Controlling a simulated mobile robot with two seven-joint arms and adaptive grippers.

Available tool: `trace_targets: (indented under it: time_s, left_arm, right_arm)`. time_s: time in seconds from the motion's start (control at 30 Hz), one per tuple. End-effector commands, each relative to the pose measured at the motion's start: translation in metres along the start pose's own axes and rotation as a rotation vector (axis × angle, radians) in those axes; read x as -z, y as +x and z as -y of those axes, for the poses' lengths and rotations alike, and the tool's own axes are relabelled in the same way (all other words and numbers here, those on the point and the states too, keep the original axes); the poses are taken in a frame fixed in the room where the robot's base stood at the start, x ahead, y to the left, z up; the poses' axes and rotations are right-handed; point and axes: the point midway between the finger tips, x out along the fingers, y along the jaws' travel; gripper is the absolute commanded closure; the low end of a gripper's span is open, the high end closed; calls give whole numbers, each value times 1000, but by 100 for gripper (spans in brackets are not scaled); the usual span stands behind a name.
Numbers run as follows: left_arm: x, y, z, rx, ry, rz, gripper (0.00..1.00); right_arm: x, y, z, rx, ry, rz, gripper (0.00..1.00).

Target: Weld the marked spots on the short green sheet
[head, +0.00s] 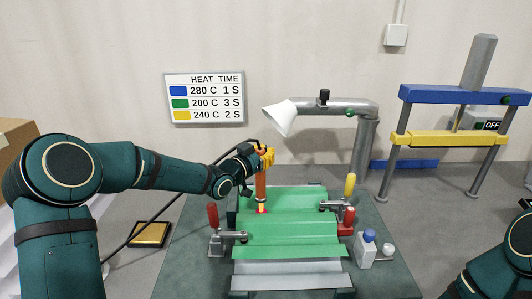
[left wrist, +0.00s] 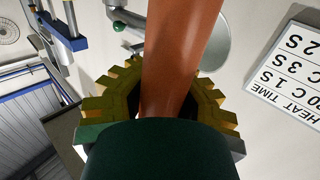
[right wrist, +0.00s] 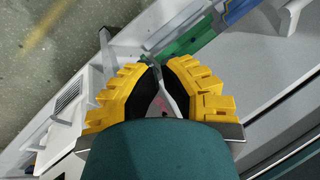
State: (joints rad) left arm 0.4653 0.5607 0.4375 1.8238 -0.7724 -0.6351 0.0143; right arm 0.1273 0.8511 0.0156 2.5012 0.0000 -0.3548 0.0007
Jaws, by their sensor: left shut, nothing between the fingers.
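The green corrugated sheet (head: 280,228) lies stepped on the bench over a light grey sheet (head: 290,275). My left gripper (head: 266,160) is shut above its far part. An orange welding tool (head: 261,187) points down from it, its tip over a small red spot (head: 261,210) on the sheet. I cannot tell whether tip and sheet touch. In the left wrist view the orange handle (left wrist: 178,60) crosses in front of the yellow fingers and hides their tips. My right gripper (right wrist: 160,70) has its fingertips close together with nothing visibly held; it is outside the head view.
Clamps with red handles (head: 212,215) stand at both sides of the sheet. A blue-capped bottle (head: 366,250) stands at the bench's right. The wall sign (head: 205,98) lists blue 280 C 1 S, green 200 C 3 S, yellow 240 C 2 S.

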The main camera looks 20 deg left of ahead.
Motion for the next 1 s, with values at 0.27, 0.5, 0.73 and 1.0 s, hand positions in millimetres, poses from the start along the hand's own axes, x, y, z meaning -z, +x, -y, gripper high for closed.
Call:
trace_targets:
  time_s: [0.27,0.5,0.73,1.0]
  left_arm:
    - [-4,0,0,0,-2,7,100]
    - [-3,0,0,0,-2,7,100]
    - [12,-1,0,0,1,3,100]
    - [38,-1,0,0,1,0,100]
  right_arm:
    - [0,0,0,0,0,0,100]
    - [0,0,0,0,0,0,100]
    - [1,-7,3,0,0,0,100]
    - [2,-20,8,0,0,0,100]
